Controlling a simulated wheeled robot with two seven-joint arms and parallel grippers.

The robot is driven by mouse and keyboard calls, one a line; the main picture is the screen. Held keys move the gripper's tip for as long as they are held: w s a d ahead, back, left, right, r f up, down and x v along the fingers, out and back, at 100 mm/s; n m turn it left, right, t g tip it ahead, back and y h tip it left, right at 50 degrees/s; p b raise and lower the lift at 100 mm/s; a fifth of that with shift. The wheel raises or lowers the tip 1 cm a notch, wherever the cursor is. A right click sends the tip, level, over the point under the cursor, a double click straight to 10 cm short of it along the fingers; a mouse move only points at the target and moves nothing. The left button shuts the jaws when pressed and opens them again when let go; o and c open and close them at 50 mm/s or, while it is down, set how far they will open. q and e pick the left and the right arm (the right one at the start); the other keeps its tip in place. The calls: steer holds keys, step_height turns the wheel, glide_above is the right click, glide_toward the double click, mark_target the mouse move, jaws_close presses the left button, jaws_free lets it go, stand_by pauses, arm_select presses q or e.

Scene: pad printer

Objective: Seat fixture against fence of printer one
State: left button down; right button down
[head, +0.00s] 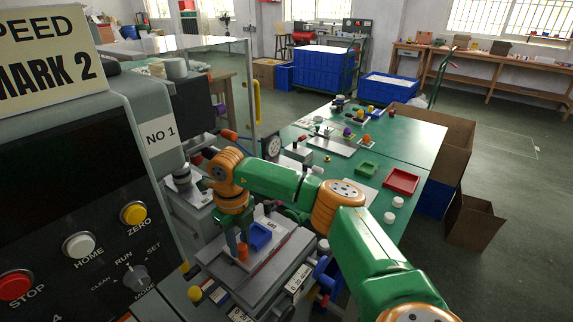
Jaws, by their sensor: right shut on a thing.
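Printer one, marked "NO 1" (161,137), fills the left side of the head view. A light plate, which looks like the fixture (268,257), lies on a grey stage (212,254) in front of it. The plate carries a blue open nest (260,236) and a small orange post (242,253). My right gripper (238,246) points down over the plate's left part, shut at the orange post. Its fingers partly hide the post. I cannot clearly make out the fence or whether the plate touches it. My left gripper is not in view.
The printer's control panel (78,247) stands close on the left. A green table (408,140) behind holds a red tray (401,181), a green tray (367,170) and white round pieces (390,217). Cardboard boxes (473,222) stand on the floor at right.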

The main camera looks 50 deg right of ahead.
steer(key=shift+f, duration=0.2)
stand_by(0.3)
steer(key=c, duration=0.5)
jaws_free()
